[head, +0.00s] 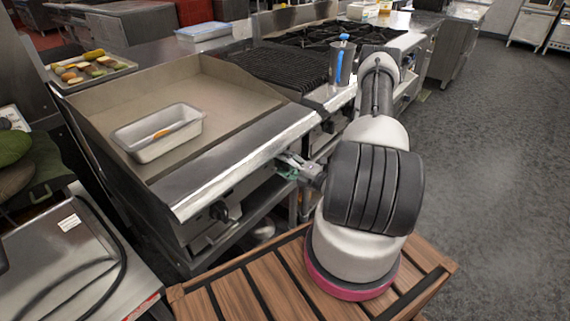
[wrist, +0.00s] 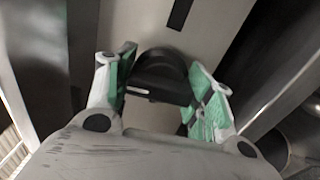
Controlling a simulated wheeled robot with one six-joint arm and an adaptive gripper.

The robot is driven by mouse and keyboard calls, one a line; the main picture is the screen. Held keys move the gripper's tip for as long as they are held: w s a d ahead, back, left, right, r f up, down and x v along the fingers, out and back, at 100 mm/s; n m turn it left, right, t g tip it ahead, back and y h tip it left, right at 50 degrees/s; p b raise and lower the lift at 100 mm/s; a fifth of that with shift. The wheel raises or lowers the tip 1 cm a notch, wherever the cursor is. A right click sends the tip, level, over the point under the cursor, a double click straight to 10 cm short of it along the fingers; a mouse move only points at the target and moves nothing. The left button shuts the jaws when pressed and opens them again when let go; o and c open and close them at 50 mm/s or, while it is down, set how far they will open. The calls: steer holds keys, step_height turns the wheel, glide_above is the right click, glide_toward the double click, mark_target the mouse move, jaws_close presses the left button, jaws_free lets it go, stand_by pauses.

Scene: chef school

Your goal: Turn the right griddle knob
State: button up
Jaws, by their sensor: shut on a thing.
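The griddle (head: 215,88) is a wide flat cooking plate with a steel front edge, left of my arm in the head view. Its right knob is black and fills the middle of the wrist view (wrist: 158,84). My gripper (head: 290,168) is at the griddle's front panel, below the steel ledge, near its right end. In the wrist view, its green-padded fingers stand on either side of the knob, shut on it. In the head view the gripper hides this knob. Another black knob (head: 224,211) shows further left on the same panel.
A metal loaf pan (head: 150,147) with an orange item inside sits on the griddle. A steel cup (head: 343,66) with blue-handled utensils stands on the ledge by the black grates (head: 290,66). A slatted wooden surface (head: 230,293) lies in front. Open floor (head: 490,180) is at right.

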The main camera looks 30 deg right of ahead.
steer(key=shift+m, duration=0.3)
steer(key=o, duration=1)
steer(key=shift+o, duration=0.2)
steer(key=v, duration=1.2)
